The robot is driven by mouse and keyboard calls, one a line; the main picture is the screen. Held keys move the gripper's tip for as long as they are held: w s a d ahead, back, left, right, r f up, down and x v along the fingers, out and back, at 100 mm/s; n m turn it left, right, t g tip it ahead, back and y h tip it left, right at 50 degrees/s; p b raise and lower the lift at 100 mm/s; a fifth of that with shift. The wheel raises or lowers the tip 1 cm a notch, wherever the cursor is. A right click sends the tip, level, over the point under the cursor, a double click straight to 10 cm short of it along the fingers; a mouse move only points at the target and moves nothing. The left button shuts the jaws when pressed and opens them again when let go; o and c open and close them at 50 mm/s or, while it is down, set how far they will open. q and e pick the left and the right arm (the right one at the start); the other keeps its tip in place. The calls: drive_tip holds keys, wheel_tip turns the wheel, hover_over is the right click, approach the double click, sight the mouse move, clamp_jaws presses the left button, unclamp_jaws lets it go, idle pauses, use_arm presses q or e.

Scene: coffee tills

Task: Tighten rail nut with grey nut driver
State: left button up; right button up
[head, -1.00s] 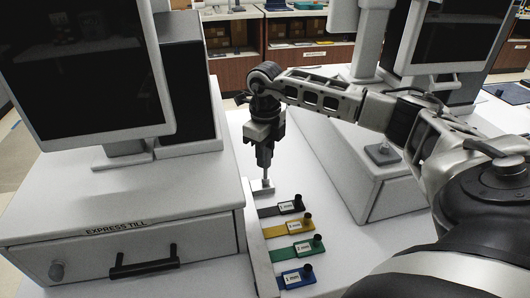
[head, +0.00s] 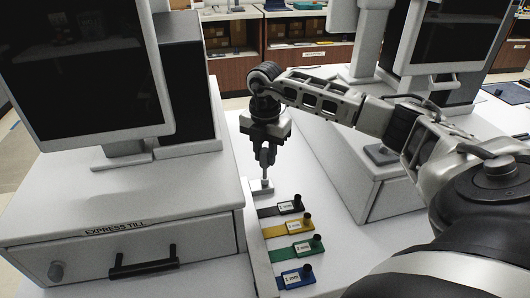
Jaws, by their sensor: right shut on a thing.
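My right gripper (head: 265,156) points straight down beyond the coloured tags, between the two tills. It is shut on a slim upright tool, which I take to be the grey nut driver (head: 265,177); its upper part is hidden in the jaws. The tool's lower end meets a small pale block (head: 259,190) at the far end of the narrow rail (head: 257,240). The rail nut itself cannot be made out; the driver's tip or the block may hide it. My left gripper is not in view.
The express till drawer (head: 120,255) stands close on the left, another till base (head: 380,190) on the right. White counter between them is mostly clear.

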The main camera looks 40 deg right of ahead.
drive_tip(key=shift+m, duration=0.4)
wheel_tip(320, 180, up, 5)
drive_tip(key=p, duration=0.4)
drive_tip(key=shift+f, duration=0.15)
drive_tip(key=shift+f, duration=0.1)
